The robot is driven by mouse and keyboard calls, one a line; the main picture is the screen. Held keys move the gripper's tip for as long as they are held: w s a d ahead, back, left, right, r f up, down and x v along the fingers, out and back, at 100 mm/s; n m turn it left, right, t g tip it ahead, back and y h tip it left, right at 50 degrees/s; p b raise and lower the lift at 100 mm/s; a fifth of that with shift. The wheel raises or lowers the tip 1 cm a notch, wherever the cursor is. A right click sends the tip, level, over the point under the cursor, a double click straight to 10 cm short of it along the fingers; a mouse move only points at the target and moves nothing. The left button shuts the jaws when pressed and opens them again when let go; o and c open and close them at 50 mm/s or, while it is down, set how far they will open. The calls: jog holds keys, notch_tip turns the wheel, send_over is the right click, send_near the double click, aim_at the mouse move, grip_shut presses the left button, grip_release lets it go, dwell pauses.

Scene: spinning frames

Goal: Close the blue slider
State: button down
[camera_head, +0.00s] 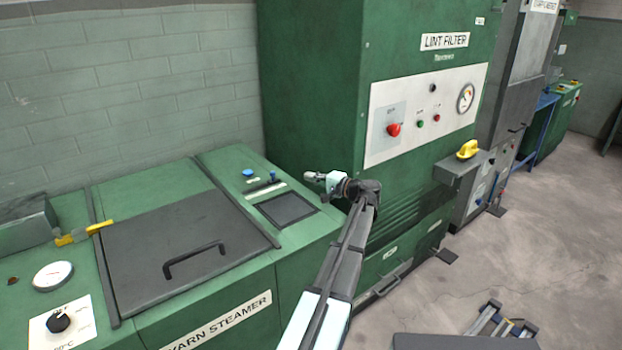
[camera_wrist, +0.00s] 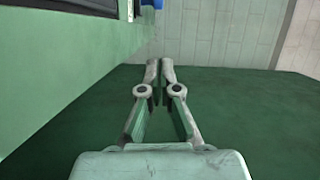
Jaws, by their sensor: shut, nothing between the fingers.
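A small blue slider knob (camera_head: 273,176) stands at the right end of a thin dark slot on top of the green yarn steamer (camera_head: 227,180). My gripper (camera_head: 308,175) is to the right of the knob, apart from it, pointing left over the steamer's right end. Its two fingers are together and empty, and they also show shut in the wrist view (camera_wrist: 159,66). A blue piece (camera_wrist: 158,4) is cut off at the top of the wrist view; I cannot tell if it is the slider knob.
A round blue button (camera_head: 248,172) sits behind the slot, and a dark recessed panel (camera_head: 286,209) lies in front. The tall lint filter cabinet (camera_head: 310,80) stands close behind my arm. A grey lid with a black handle (camera_head: 195,260) covers the steamer's middle.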

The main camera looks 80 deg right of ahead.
aim_at(259, 193)
jog(key=x, duration=0.7)
jog(key=shift+p, duration=0.35)
jog(key=shift+w+a+f+p, duration=0.1)
jog(key=shift+w+a, duration=0.1)
jog(key=shift+w, duration=0.45)
jog(key=shift+w+a+p, duration=0.1)
jog(key=shift+w+a, duration=0.1)
jog(key=shift+w, duration=0.5)
jog(key=shift+w+a+f+p, duration=0.1)
jog(key=shift+w+a, duration=0.1)
jog(key=shift+w, duration=0.45)
jog(key=w+a+b, duration=0.3)
jog(key=w+a, duration=0.4)
jog(key=shift+w+a+f, duration=0.1)
jog(key=shift+w+a, duration=0.15)
jog(key=shift+w, duration=0.05)
